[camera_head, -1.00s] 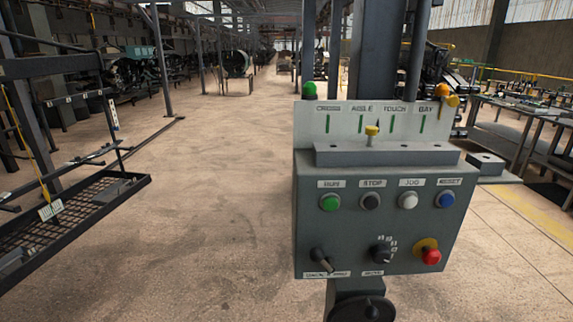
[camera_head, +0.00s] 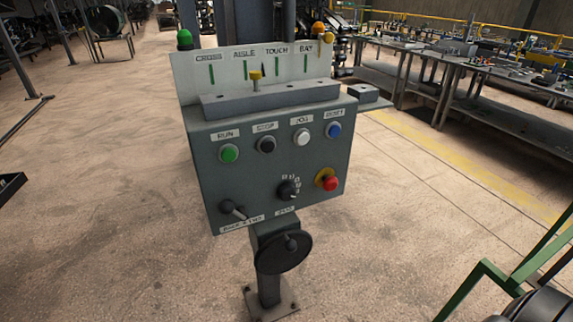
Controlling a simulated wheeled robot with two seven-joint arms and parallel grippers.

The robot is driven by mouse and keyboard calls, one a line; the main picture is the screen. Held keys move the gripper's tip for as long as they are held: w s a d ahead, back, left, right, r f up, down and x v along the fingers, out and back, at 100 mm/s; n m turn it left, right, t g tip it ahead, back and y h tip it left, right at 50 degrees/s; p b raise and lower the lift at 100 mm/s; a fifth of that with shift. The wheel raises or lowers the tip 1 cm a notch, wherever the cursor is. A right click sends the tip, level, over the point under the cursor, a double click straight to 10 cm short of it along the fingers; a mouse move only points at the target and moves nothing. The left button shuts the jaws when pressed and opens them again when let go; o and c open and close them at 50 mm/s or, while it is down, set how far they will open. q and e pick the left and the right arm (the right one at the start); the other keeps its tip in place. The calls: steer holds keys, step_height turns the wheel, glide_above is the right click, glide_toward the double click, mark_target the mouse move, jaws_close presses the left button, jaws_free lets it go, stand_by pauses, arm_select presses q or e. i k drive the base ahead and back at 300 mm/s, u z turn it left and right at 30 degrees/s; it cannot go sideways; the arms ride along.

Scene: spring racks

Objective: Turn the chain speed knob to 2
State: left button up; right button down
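The grey control box (camera_head: 205,180) stands on a post in the middle of the head view. A black rotary knob (camera_head: 287,190) with small number marks around its upper right sits low on its front face, and the label under it is too small to read surely. I cannot tell which number the knob points at. A second black knob with a lever-like handle (camera_head: 232,210) sits to its left. Neither of my grippers shows in the view.
Above the knobs are green (camera_head: 229,153), black (camera_head: 266,144), white (camera_head: 302,137) and blue (camera_head: 334,130) buttons. A red mushroom button (camera_head: 331,183) sits right of the numbered knob. A black handwheel (camera_head: 284,252) is below the box. Benches (camera_head: 470,95) stand at right; floor at left is mostly clear.

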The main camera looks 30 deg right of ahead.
mark_target(286, 192)
steer(key=u, duration=1.3)
steer(key=k, duration=1.25)
steer(key=z, duration=2.6)
